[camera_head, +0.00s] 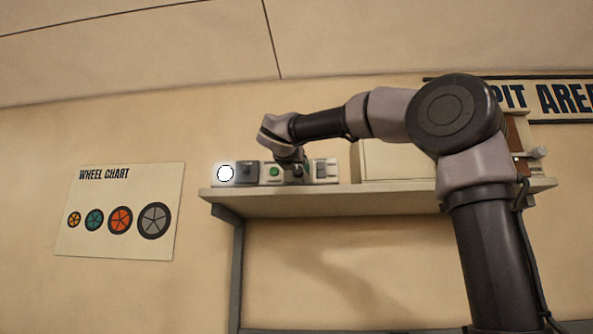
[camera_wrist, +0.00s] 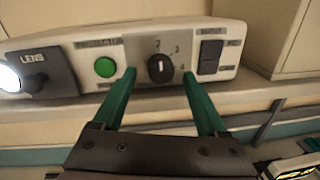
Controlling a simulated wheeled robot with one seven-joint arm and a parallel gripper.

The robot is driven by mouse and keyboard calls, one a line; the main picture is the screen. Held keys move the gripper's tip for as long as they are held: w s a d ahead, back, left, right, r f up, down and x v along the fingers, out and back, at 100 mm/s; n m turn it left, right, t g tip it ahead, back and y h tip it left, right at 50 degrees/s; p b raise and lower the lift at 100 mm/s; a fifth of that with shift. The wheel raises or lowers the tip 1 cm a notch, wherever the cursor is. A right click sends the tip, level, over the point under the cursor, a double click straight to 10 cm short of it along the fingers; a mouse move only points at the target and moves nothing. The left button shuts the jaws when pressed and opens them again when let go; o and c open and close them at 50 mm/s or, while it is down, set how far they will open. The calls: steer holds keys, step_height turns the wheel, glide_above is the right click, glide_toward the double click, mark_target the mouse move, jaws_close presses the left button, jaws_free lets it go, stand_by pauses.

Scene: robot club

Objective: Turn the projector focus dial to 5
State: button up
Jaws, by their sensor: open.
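The projector (camera_head: 326,170) is a pale box on a shelf, with its panel facing me. In the wrist view its focus dial (camera_wrist: 160,69) is a dark round knob with a short white mark near upright, roughly toward the 2. The numbers 2, 3 and 4 show around its upper right; a 5 cannot be made out. My gripper (camera_wrist: 158,75) is open, its two green fingers on either side of the dial with gaps to it. In the head view my gripper (camera_head: 294,163) is in front of the panel and partly hides the dial.
Left of the dial are a green button (camera_wrist: 105,67) and the lit lens (camera_wrist: 9,78) with a dark lens block (camera_wrist: 42,70). Right of it is a dark rocker switch (camera_wrist: 210,57). A pale box (camera_head: 395,162) stands right of the projector on the shelf (camera_head: 375,198).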

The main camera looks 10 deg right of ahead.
mark_target(298, 171)
steer(key=shift+x, duration=1.15)
jaws_close()
